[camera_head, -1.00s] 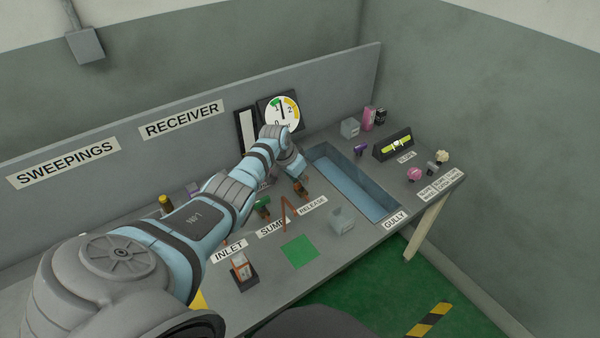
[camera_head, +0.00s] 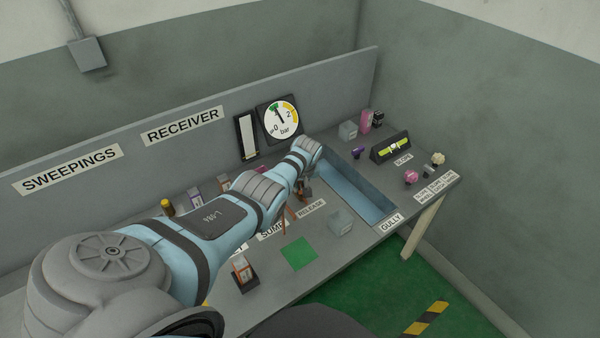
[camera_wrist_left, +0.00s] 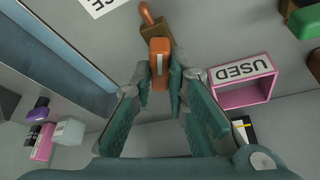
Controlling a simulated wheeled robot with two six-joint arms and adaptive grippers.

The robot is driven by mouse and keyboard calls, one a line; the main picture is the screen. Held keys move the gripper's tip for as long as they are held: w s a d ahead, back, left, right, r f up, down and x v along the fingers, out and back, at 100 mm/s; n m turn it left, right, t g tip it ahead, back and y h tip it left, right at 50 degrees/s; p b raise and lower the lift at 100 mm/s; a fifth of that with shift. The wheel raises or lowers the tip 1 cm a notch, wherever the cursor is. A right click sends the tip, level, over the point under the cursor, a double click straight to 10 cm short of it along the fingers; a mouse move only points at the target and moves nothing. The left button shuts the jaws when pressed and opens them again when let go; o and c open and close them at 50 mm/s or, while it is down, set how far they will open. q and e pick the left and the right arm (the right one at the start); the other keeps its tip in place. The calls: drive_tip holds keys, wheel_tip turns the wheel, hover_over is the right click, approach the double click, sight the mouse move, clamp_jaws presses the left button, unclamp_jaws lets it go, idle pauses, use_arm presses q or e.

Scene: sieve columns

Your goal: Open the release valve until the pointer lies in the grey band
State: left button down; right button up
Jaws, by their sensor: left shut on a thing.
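The pressure gauge (camera_head: 281,118) stands at the back panel, with a white dial, a green band at upper left and a yellow band at upper right. Its dark pointer leans up and left, near the green band. I cannot make out a grey band. The release valve's orange handle (camera_wrist_left: 160,62) is between my left gripper's (camera_wrist_left: 167,80) fingertips, and the gripper is shut on it. In the head view my left gripper (camera_head: 304,190) is mostly hidden by its own wrist, behind the RELEASE label (camera_head: 311,207). My right gripper is out of view.
The blue-lined gully (camera_head: 358,185) lies right of the gripper. A clear box (camera_head: 341,222) and a green square (camera_head: 299,253) are in front. A pink USED holder (camera_wrist_left: 243,85) shows in the wrist view. The slope gauge (camera_head: 391,147) stands at the right.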

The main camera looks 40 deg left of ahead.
use_arm(q)
drive_tip(key=shift+w+f+n+g+y+b, duration=0.1)
drive_tip(key=shift+n+g+y+b, duration=0.05)
drive_tip(key=shift+n+b, duration=0.45)
drive_tip(key=shift+f+n+g+y+b, duration=0.1)
drive_tip(key=shift+n+g+y+b, duration=0.05)
drive_tip(key=shift+n+b, duration=0.45)
drive_tip(key=shift+r+n+g+b, duration=0.15)
drive_tip(key=shift+n+g+b, duration=0.25)
drive_tip(key=shift+n+b, duration=0.6)
drive_tip(key=c, duration=1.6)
unclamp_jaws()
